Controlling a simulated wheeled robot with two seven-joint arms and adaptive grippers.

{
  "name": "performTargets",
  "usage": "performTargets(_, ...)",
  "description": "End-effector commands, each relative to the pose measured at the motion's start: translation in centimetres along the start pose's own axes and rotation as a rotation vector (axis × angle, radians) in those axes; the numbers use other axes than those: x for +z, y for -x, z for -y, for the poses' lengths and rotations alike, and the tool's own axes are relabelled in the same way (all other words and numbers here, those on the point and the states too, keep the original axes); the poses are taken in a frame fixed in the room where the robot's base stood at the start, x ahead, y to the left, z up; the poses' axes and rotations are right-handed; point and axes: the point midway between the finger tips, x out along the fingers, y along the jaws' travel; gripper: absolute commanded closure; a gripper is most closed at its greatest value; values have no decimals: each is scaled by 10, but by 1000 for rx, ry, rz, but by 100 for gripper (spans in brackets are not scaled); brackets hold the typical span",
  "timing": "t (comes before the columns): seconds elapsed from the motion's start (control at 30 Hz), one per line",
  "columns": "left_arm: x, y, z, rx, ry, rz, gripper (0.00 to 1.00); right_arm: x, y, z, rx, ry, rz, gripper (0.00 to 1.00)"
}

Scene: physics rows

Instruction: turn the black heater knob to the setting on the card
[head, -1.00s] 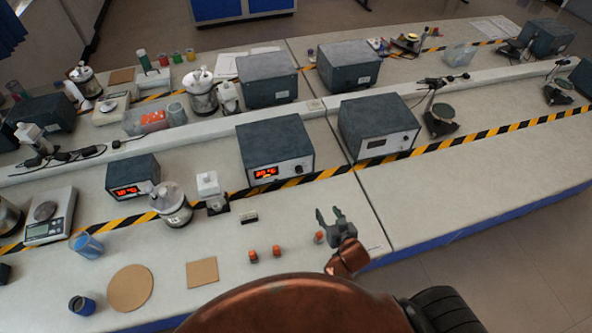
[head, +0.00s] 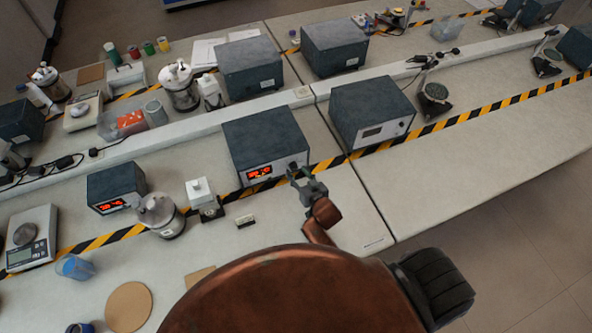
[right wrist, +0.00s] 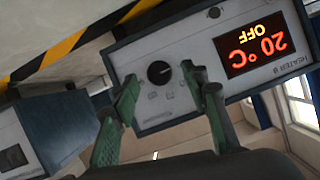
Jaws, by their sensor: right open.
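The heater (head: 262,138) is a dark grey box with a light front and a lit red display (head: 260,172). In the right wrist view its display (right wrist: 257,45) appears upside down and reads 20 °C and OFF. The black knob (right wrist: 160,72) has a pale pointer mark. My right gripper (head: 305,180) is in front of the heater's knob side. In the right wrist view the open fingers (right wrist: 160,88) lie either side of the knob, apparently without touching it. No readable card shows; a small pale block (head: 245,221) lies on the bench. My left gripper is out of view.
Another grey box (head: 372,112) with a dark display stands to the right. Striped tape (head: 326,165) runs past the boxes. The bench front right is clear.

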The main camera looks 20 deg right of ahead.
Motion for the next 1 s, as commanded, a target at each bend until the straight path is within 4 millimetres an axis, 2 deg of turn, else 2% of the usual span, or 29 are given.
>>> performTargets(0.1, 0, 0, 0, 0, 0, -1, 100, 0, -14, 0, 0, 0, -1, 59)
performTargets(0.2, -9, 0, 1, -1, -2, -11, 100, 0, -19, -1, 2, -1, 0, 59)
performTargets(0.4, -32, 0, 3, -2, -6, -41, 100, 0, -21, -2, 3, -2, 0, 59)
performTargets(0.5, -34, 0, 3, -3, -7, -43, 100, 0, -21, -2, 3, -2, 0, 59)
performTargets(1.0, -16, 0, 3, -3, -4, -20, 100, 0, -20, -3, 4, -2, 0, 93)
